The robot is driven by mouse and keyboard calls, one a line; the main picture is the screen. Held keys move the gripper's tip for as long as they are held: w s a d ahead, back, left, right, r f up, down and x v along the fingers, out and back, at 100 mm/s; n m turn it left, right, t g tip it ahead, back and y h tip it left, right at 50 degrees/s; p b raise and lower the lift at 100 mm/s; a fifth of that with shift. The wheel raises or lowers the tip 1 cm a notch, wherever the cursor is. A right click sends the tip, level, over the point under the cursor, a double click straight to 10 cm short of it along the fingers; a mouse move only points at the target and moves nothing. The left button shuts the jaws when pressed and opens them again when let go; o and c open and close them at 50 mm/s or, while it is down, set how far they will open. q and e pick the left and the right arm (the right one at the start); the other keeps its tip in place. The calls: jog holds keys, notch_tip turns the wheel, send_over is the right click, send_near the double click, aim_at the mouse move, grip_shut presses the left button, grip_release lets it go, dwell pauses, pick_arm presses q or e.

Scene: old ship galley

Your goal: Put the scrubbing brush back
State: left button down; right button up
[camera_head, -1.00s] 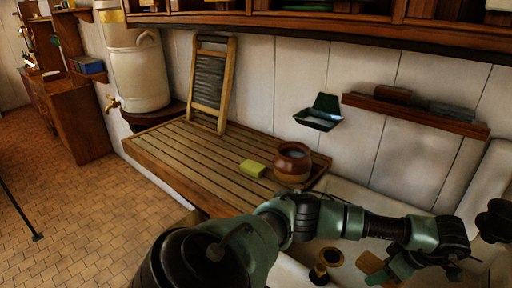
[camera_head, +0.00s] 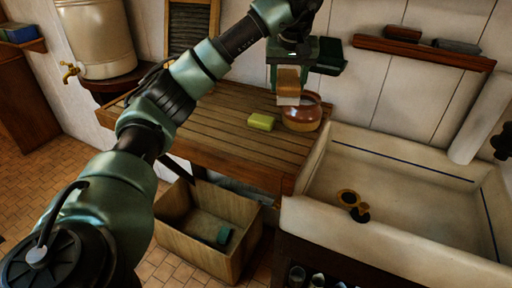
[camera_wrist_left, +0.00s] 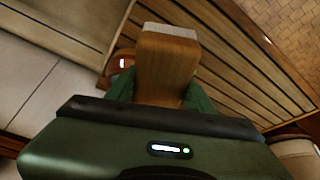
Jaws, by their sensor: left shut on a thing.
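My left gripper (camera_head: 290,62) is shut on the scrubbing brush (camera_head: 288,82), a wooden block with pale bristles at its lower end. It holds the brush above the slatted draining board, just in front of and over the brown crock (camera_head: 303,113); whether they touch I cannot tell. In the left wrist view, the brush (camera_wrist_left: 166,68) sticks out between the green fingers, bristles away from the gripper, with the crock (camera_wrist_left: 121,63) partly hidden behind it. My right gripper is not in view.
A yellow-green block (camera_head: 261,121) lies on the draining board (camera_head: 215,120) left of the crock. A wall shelf (camera_head: 425,52) bears a brown and a grey block. A wooden crate (camera_head: 190,235) stands on the floor.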

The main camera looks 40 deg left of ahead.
pick_arm(q)
jog(key=shift+a, duration=0.15)
jog(key=p, duration=0.3)
send_over(281, 150)
jog(key=s+d, duration=0.1)
notch_tip(281, 150, down, 15)
jog(key=shift+s+r, duration=0.1)
notch_tip(281, 150, down, 4)
jog(key=shift+r+p, duration=0.1)
jog(key=shift+p, duration=0.55)
jog(key=shift+f, duration=0.5)
jog(key=c, duration=0.6)
grip_release()
jog(key=shift+f, duration=0.1)
